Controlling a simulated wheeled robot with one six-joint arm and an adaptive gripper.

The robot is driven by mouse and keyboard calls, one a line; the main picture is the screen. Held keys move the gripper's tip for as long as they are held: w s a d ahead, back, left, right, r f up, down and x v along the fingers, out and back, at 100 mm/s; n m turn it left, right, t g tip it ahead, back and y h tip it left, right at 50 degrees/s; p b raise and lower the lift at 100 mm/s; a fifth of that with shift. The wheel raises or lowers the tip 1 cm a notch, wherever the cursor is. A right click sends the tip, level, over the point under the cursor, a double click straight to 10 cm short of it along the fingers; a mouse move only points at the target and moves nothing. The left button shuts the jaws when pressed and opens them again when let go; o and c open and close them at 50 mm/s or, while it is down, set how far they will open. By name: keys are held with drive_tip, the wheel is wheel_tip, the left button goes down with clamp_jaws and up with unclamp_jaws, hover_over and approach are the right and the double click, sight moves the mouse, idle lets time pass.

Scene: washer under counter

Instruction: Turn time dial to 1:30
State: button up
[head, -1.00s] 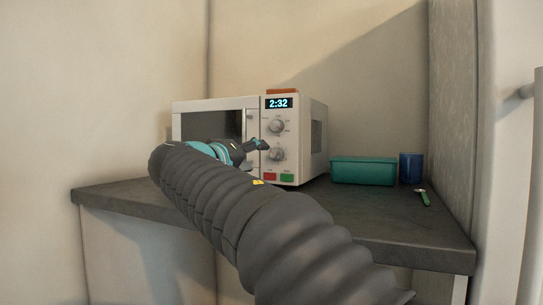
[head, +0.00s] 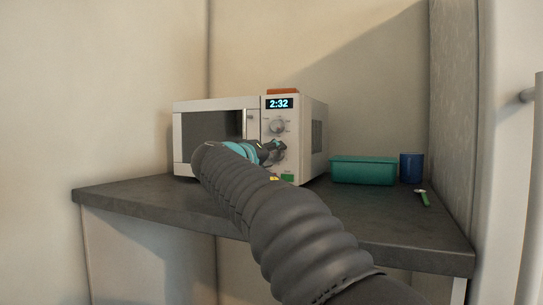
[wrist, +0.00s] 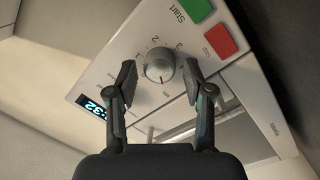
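The microwave (head: 217,102) stands on the dark counter, its display (head: 279,103) reading 2:32. Two round knobs are on its panel; the upper one (head: 278,126) is clear, the lower one is mostly covered by my gripper (head: 281,147) in the head view. In the wrist view a silver dial (wrist: 160,66) with printed numbers around it sits between the fingers of my gripper (wrist: 162,77). A small red mark on the dial points toward the bottom of that picture. The fingers are open, one on each side, with small gaps to the dial.
The green Start button (wrist: 195,9) and a red button (wrist: 220,40) are close to the dial. A teal container (head: 362,171), blue cup (head: 411,167) and green-handled utensil (head: 424,198) are on the counter's (head: 400,234) right side. The counter front is clear.

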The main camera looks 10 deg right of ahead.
clamp_jaws()
